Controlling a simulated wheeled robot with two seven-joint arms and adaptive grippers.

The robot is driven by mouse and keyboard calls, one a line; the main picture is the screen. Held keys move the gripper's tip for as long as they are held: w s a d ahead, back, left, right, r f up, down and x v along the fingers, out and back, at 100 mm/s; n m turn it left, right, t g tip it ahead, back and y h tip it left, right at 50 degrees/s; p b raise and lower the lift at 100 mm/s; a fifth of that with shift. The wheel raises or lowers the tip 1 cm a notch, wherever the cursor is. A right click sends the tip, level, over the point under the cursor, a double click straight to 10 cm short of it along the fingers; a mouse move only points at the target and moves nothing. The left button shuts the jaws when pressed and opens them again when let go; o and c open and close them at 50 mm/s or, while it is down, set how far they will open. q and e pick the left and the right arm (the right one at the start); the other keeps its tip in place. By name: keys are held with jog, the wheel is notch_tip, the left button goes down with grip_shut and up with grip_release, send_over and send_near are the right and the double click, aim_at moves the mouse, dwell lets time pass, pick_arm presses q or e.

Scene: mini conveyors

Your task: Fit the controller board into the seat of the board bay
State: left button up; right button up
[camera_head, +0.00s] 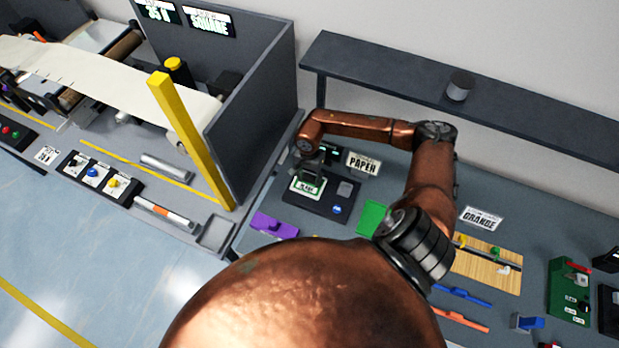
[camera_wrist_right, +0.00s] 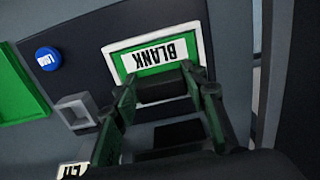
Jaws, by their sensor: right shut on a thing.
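My right gripper (camera_head: 311,172) is down at a dark panel (camera_head: 324,206) on the table. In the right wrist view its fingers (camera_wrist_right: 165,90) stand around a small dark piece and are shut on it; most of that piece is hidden. Just beyond the fingertips is a green plate marked BLANK (camera_wrist_right: 154,56) in a white frame on the panel. I cannot tell whether they touch. I cannot surely tell which thing is the controller board or the board bay. My left gripper is not in view.
The panel carries a blue button (camera_wrist_right: 47,59) and a grey square socket (camera_wrist_right: 75,113). A flat green piece (camera_head: 371,217) and a purple piece (camera_head: 275,225) lie near. A PAPER sign (camera_head: 363,163) stands behind. A green box (camera_head: 569,290) stands far right. A grey wall (camera_head: 255,115) rises left.

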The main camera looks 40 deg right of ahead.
aim_at(309, 178)
jog(key=shift+f, duration=0.1)
jog(key=o, duration=0.8)
jog(key=shift+f, duration=0.1)
jog(key=shift+c, duration=0.2)
jog(key=o, duration=0.4)
jog(key=shift+o, duration=0.2)
jog(key=shift+w+r, duration=0.1)
jog(key=shift+r, duration=0.45)
notch_tip(309, 178, up, 11)
jog(key=b, duration=0.1)
jog(key=shift+r, duration=0.2)
